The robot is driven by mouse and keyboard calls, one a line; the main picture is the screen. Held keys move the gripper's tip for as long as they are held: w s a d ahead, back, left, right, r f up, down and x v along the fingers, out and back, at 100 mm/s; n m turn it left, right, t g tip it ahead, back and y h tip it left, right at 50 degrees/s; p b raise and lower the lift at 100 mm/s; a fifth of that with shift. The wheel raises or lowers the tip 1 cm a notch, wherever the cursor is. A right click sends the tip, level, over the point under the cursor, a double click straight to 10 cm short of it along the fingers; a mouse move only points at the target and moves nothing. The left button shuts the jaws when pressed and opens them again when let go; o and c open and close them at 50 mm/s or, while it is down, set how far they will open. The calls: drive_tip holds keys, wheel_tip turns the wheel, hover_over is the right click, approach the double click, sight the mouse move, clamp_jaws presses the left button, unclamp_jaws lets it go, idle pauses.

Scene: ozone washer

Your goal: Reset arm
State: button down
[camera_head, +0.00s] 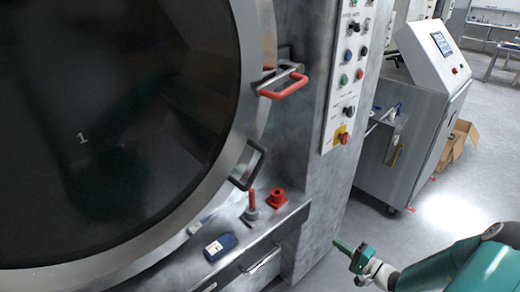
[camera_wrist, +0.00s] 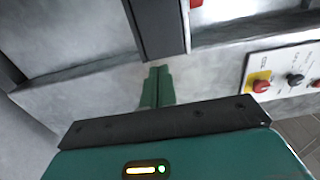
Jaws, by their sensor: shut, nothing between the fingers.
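My gripper (camera_head: 350,250) is at the lower right in the head view, on the teal arm that comes in from the right edge. In the wrist view my gripper (camera_wrist: 159,72) points away from the camera with its two green fingers together and nothing between them. It is apart from the ozone washer (camera_head: 300,130), in front and to the right of its lower ledge. The washer's large round door (camera_head: 120,110), marked 1, fills the left of the head view and looks closed. A red door handle (camera_head: 284,86) sticks out at the door's right edge.
The control panel (camera_head: 347,75) with several buttons is on the washer's front and also shows in the wrist view (camera_wrist: 287,75). A blue item (camera_head: 220,247) and a red knob (camera_head: 277,197) are on the ledge. A grey cabinet (camera_head: 410,130) stands behind right. Open floor (camera_head: 450,200) lies between.

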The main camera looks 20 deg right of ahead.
drive_tip(key=s+a+r+n+g+y, duration=0.1)
drive_tip(key=s+a+r+n+g, duration=0.1)
drive_tip(key=a+r+n+g, duration=0.45)
drive_tip(key=s+a+r+n+g, duration=0.25)
drive_tip(key=a+r+g, duration=0.5)
drive_tip(key=a, duration=0.45)
drive_tip(key=s+a+r+n+t+h, duration=0.1)
drive_tip(key=s+a+r+t+h, duration=0.1)
drive_tip(key=s+r, duration=0.4)
drive_tip(key=s+a+r+n+t+h, duration=0.1)
drive_tip(key=s+a+r+h, duration=0.4)
drive_tip(key=r, duration=0.6)
drive_tip(key=shift+s+n+t+h, duration=0.4)
drive_tip(key=shift+s+n+h, duration=0.3)
drive_tip(key=shift+h, duration=0.5)
drive_tip(key=shift+a, duration=0.1)
